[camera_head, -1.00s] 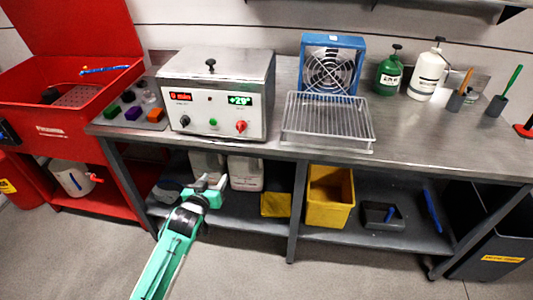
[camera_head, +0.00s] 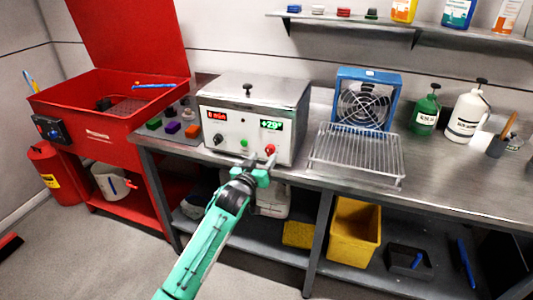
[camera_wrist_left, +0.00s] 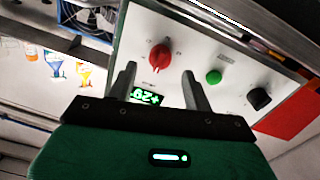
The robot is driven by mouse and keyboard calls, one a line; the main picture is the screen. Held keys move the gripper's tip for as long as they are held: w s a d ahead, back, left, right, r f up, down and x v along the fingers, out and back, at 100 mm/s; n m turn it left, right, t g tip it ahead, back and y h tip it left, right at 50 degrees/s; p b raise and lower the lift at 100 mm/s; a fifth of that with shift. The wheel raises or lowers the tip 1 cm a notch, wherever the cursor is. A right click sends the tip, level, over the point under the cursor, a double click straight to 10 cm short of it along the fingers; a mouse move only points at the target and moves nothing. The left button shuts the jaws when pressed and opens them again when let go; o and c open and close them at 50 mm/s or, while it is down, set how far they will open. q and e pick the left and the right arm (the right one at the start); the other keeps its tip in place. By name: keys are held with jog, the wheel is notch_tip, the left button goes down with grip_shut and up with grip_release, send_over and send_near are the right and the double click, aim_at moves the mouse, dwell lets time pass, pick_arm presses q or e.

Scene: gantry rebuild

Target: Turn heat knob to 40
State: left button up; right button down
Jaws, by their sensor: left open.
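The heated bath (camera_head: 237,129) is a steel box with a white front on the bench. The red knob (camera_head: 270,150), below the green display (camera_head: 271,125) reading about +29°, is the likely heat knob. It also shows in the left wrist view (camera_wrist_left: 159,56) with a pale pointer mark. A black knob (camera_head: 218,139) and a green button (camera_head: 243,143) are to its left. My left gripper (camera_head: 259,161) is open and empty, close in front of the panel. In the wrist view its fingertips (camera_wrist_left: 159,69) straddle the line to the red knob, which appears just beyond them. Contact cannot be told.
A wire rack (camera_head: 355,154) and a blue fan (camera_head: 364,98) stand right of the bath.

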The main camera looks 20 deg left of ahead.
aim_at(268, 152)
pick_arm(q)
jog(key=w, duration=0.3)
jog(key=shift+d, duration=0.15)
jog(key=shift+w, duration=0.2)
pick_arm(e)
jog(key=shift+s, duration=0.25)
pick_arm(q)
jog(key=shift+c, duration=0.4)
pick_arm(e)
jog(key=shift+s, duration=0.1)
pick_arm(q)
jog(key=c, duration=0.7)
jog(key=shift+c, duration=1)
pick_arm(e)
jog(key=shift+w+r, duration=0.1)
jog(key=shift+w, duration=0.15)
